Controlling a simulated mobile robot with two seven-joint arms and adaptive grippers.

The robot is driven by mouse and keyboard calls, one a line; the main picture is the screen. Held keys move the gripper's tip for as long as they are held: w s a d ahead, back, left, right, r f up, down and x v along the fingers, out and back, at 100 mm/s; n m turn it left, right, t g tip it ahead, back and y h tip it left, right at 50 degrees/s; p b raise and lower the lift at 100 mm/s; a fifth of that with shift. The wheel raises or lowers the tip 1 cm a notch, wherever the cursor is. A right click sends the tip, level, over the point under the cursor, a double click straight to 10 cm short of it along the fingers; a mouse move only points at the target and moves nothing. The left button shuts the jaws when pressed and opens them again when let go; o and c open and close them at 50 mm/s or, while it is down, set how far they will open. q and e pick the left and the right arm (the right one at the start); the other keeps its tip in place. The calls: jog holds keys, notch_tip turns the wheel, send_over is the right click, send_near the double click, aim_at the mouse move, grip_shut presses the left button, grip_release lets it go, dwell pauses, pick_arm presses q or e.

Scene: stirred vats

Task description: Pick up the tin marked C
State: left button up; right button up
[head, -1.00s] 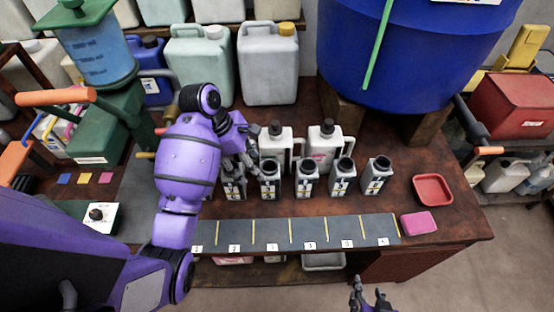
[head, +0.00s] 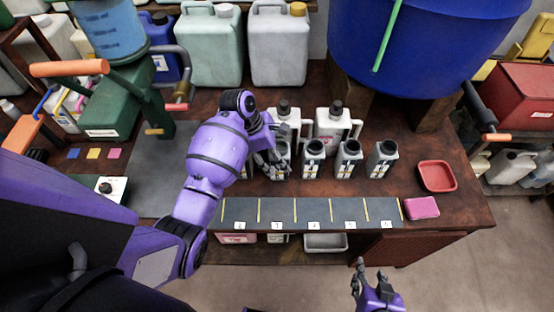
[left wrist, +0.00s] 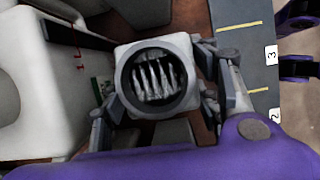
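Several grey-white tins with round dark mouths stand in a row on the brown bench: one (head: 313,160), one (head: 348,160) and one (head: 381,160) are clear in the head view. Their front labels are too small to read. My left gripper (head: 270,158) is low at the tins on the row's left side and partly hides them. In the left wrist view a tin (left wrist: 157,82) stands between the fingers of my left gripper (left wrist: 160,100); its marking is hidden, and I cannot tell whether the fingers press on it. My right gripper (head: 368,278) is open and empty, in front of the bench.
White jugs with black caps (head: 338,130) stand close behind the tins. A numbered dark strip (head: 313,213) lies in front. A red tray (head: 437,176) and pink block (head: 422,207) are at the right. A blue vat (head: 420,60) stands behind.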

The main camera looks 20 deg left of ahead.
pick_arm(q)
jog(key=shift+w+d+f, duration=0.1)
jog(key=shift+d+f, duration=0.05)
jog(key=shift+f, duration=0.1)
jog(key=shift+c, duration=0.5)
jog(key=c, duration=0.9)
jog(key=shift+o, duration=0.2)
jog(key=shift+r, duration=0.1)
